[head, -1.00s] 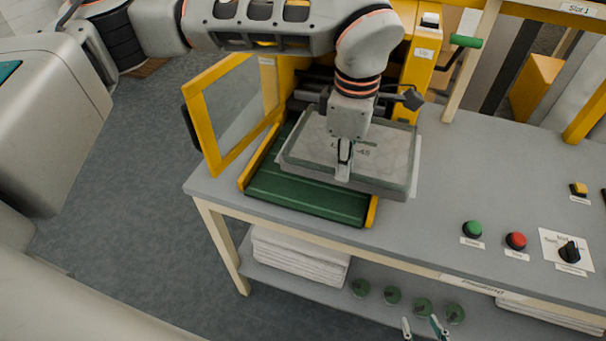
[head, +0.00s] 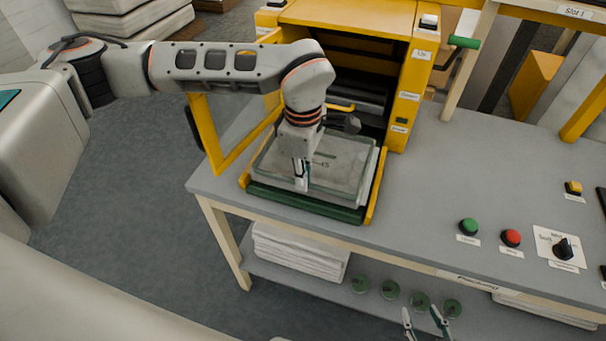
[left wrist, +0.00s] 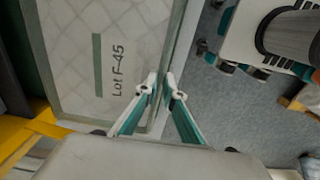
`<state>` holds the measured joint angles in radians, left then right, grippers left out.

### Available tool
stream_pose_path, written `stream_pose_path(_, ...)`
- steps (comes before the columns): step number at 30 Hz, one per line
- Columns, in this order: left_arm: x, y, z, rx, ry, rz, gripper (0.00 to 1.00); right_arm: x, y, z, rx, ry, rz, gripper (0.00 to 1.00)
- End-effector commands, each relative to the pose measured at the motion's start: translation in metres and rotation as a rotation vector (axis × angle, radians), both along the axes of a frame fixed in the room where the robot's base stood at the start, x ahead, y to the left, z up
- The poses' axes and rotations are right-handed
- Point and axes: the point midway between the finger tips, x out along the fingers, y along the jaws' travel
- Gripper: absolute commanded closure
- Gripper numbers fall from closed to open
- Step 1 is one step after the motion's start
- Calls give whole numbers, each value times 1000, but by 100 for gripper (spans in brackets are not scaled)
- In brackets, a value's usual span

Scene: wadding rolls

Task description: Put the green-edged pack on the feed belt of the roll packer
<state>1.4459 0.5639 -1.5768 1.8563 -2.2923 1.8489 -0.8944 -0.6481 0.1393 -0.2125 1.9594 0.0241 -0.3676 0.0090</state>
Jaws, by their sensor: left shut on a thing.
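The green-edged pack (head: 345,165), a flat pale slab, lies over the green feed belt (head: 300,200) between its yellow side rails. I cannot tell whether its whole underside touches the belt. In the left wrist view the pack (left wrist: 75,60) shows a green stripe and the print "Lot F-45". My left gripper (head: 301,185) is shut on the pack's near edge; its fingertips (left wrist: 162,88) also show in the left wrist view. The roll packer (head: 350,50) is yellow, with a dark opening behind the pack. My right gripper (head: 424,318) is open and empty at the bottom edge.
A yellow-framed guard (head: 213,140) stands open left of the belt. The grey table (head: 440,180) is clear to the right, up to a green button (head: 468,227), a red button (head: 511,238) and a dark knob (head: 563,249). White folded stacks (head: 300,250) lie on the lower shelf.

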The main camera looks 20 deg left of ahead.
Motion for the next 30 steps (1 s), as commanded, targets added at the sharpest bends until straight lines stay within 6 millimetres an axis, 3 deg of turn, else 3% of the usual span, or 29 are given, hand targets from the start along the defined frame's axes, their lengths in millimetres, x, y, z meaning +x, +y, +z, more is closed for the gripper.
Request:
stream_pose_path(24, 0, 0, -13, 0, -1, -1, 100, 0, 0, -6, 1, 0, -1, 60)
stream_pose_path(26, 0, 1, -13, 0, 0, -1, 79, 0, 0, -6, 1, 0, -1, 60)
stream_pose_path(30, 0, 1, -13, 0, 1, -1, 75, 0, 0, -6, 1, 0, -1, 60)
